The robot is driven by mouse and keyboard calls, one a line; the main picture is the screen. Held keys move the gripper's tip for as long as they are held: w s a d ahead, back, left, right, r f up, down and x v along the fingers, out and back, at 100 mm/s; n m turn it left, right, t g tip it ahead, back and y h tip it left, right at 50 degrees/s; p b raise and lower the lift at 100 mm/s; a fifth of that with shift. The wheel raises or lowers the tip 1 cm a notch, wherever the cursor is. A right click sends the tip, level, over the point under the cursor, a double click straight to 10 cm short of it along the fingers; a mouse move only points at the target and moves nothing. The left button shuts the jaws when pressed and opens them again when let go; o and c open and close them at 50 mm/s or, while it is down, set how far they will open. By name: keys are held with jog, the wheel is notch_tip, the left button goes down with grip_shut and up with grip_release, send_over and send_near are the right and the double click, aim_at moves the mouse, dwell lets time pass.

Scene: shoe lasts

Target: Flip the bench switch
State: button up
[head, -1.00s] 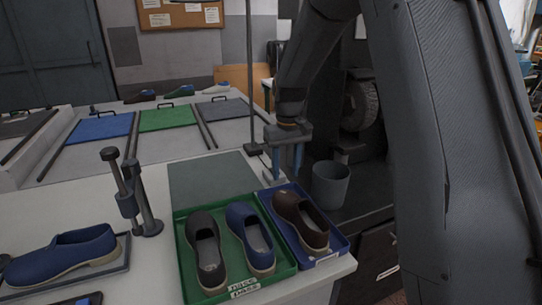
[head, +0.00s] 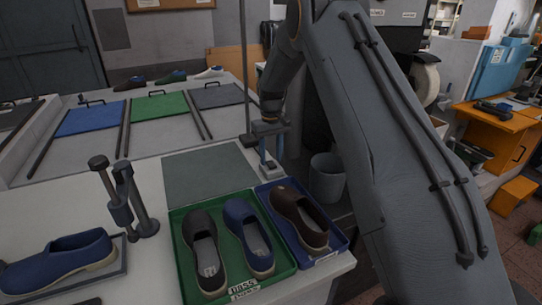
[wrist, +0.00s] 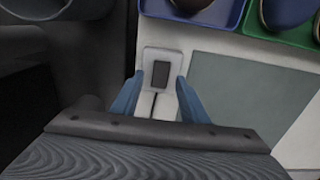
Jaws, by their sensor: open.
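The bench switch (wrist: 160,73) is a dark rocker in a pale plate on the white bench, seen in the wrist view just beyond my fingertips. My gripper (wrist: 160,84) has two blue fingers, apart, with nothing between them but the near part of the switch plate and bench. In the head view my gripper (head: 271,165) points down at the bench's far right edge, behind the blue tray. The switch is mostly hidden there behind the fingers. I cannot tell whether a finger touches it.
A blue tray (head: 343,247) with a brown shoe and a green tray (head: 180,213) with two shoes stand close by. A grey mat (head: 208,174) lies left of my gripper. A grey bin (head: 327,178) stands to its right. A metal post stand (head: 146,226) is farther left.

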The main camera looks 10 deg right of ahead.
jog(key=shift+f, duration=0.45)
jog(key=shift+c, duration=0.5)
grip_shut()
jog(key=shift+s+t, duration=0.35)
jog(key=shift+t, duration=0.65)
jog(key=shift+o, duration=0.5)
grip_release()
